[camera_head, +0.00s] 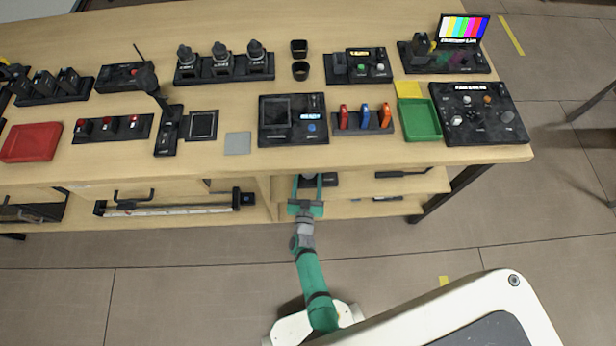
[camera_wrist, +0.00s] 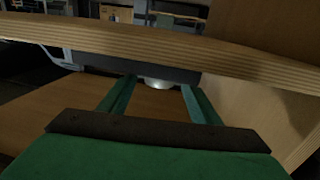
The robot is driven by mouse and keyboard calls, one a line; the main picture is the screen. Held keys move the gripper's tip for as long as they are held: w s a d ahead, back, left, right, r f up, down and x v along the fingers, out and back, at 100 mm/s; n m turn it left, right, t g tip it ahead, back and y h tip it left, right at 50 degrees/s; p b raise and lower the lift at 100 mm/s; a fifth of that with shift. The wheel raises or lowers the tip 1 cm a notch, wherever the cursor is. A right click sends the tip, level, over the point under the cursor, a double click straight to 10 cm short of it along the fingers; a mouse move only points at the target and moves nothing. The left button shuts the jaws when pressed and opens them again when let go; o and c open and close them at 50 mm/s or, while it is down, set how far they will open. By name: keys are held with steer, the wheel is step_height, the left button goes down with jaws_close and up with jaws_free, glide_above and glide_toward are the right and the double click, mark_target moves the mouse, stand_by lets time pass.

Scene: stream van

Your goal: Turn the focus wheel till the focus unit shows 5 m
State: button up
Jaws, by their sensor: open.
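My gripper (camera_head: 308,181) reaches into the open shelf under the workbench, near its middle. Its green fingers are open, one on each side. In the wrist view a dark unit (camera_wrist: 100,63) sits under the bench's front edge, and a pale round knob (camera_wrist: 158,84) on it shows between the fingertips. This looks like the focus unit and its wheel, but I cannot read a label. In the head view only a dark part of the unit (camera_head: 330,180) shows right of the fingers. I cannot tell whether the fingers touch the knob. No distance reading is visible.
The bench top's front edge (camera_wrist: 160,47) hangs close above the fingers. A wooden shelf panel (camera_wrist: 250,100) stands to the right in the wrist view. A long rail device (camera_head: 170,208) lies on the shelf to the left. The floor in front is clear around my arm.

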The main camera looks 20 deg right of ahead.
steer(key=shift+c, duration=0.6)
steer(key=c, duration=0.9)
steer(key=shift+c, duration=0.2)
steer(key=shift+a+m+g+h, duration=0.1)
steer(key=shift+m+g+h, duration=0.3)
steer(key=shift+m+h, duration=0.3)
steer(key=shift+w+a+m+g+h, duration=0.1)
steer(key=shift+a+m+g+h, duration=0.05)
steer(key=shift+m+g+h, duration=0.55)
steer(key=shift+w+a+m+g+h, duration=0.15)
steer(key=shift+m+g+h, duration=0.25)
steer(key=shift+h, duration=0.5)
steer(key=o, duration=1.1)
steer(key=shift+c, duration=0.2)
